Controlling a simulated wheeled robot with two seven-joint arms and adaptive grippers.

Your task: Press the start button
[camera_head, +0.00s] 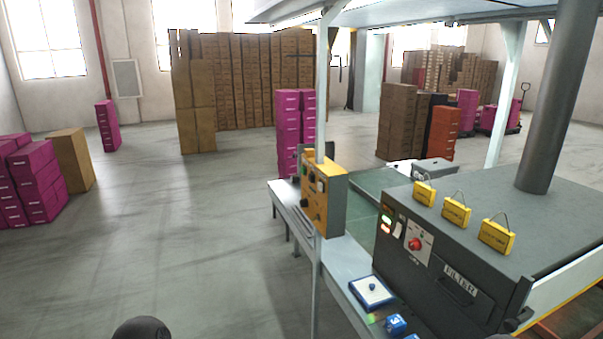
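No button is readable as "start". A yellow control box (335,198) with small dark buttons or knobs stands on a post at the near end of the line. A dark grey machine (440,285) marked "FILTER" carries a panel with a red knob (415,244). Small green and red lit controls (386,222) sit left of that knob. A blue-and-white box (371,292) with a small dark knob on top lies on the ledge below, beside a blue block (396,324). Neither gripper is in view. A dark rounded part at the bottom edge seems to be mine.
A thick grey pipe (560,100) rises from the machine top, where three yellow tags (456,212) stand. A white post (321,110) rises in front of the line. Magenta boxes (40,185) stand far left. The grey floor (160,240) on the left is open.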

